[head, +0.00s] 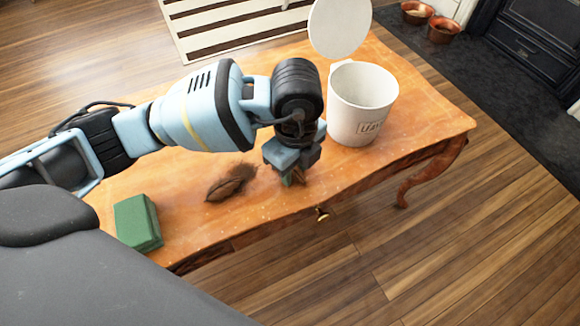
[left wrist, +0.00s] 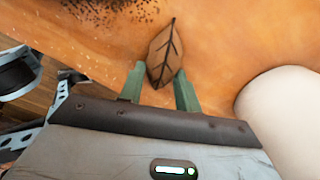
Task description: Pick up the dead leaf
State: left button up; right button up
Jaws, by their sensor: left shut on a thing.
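A brown dead leaf (left wrist: 165,52) with dark veins is between the two green fingertips of my left gripper (left wrist: 160,88) in the left wrist view, its pointed tip reaching past them. In the head view my left gripper (head: 290,178) points down over the front part of the wooden table (head: 350,185), left of the white bin. It is shut on the leaf, of which only a little brown shows there. Whether the leaf touches the tabletop is hard to tell. My right gripper is not in view.
Another brown leaf-shaped thing (head: 222,190) lies beside a dark smear of dirt (head: 238,171) on the table. A green block (head: 138,222) lies at the left. The white bin (head: 362,110) stands at the right with its round lid (head: 340,26) raised. The table's right end is clear.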

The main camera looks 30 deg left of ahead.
aim_at(295, 170)
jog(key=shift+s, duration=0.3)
pick_arm(q)
jog(key=shift+r, duration=0.1)
jog(key=shift+r, duration=0.25)
notch_tip(295, 170, up, 3)
jog(key=shift+r+p, duration=0.1)
jog(key=shift+p, duration=1)
jog(key=a+p, duration=0.1)
jog(key=a, duration=0.3)
jog(key=s+a+p, duration=0.1)
jog(key=a, duration=0.4)
jog(key=s+a+r+p, duration=0.1)
jog(key=a, duration=0.4)
jog(key=shift+a, duration=0.1)
jog(key=shift+s+a+p, duration=0.1)
jog(key=shift+a+p, duration=0.2)
jog(key=shift+a, duration=0.5)
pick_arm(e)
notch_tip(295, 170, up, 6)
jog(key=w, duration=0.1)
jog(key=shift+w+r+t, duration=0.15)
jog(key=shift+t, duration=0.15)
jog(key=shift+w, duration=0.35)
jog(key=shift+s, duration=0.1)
